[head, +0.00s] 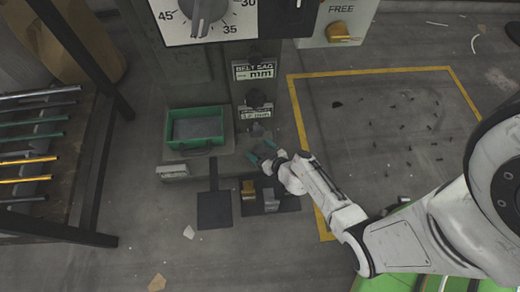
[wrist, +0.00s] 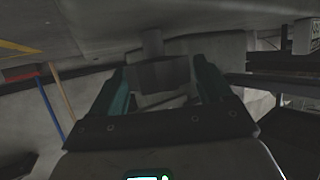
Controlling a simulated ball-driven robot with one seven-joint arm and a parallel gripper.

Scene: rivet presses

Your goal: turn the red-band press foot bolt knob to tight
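A grey press (head: 195,75) stands at the upper middle of the head view, its lower column running down to a base near the floor. My gripper (head: 264,153) is low beside this base, its teal fingertips spread. In the wrist view the two teal fingers of my gripper (wrist: 163,85) stand apart, with a grey block-like part (wrist: 163,76) between or just beyond them. I cannot tell whether they touch it. A foot bolt knob with a red band cannot be made out; my gripper may hide it.
A green tray (head: 168,128) sits on the press base left of my gripper. A rack with rods (head: 40,137) stands left. Yellow-taped floor (head: 375,70) with small dark bits lies right.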

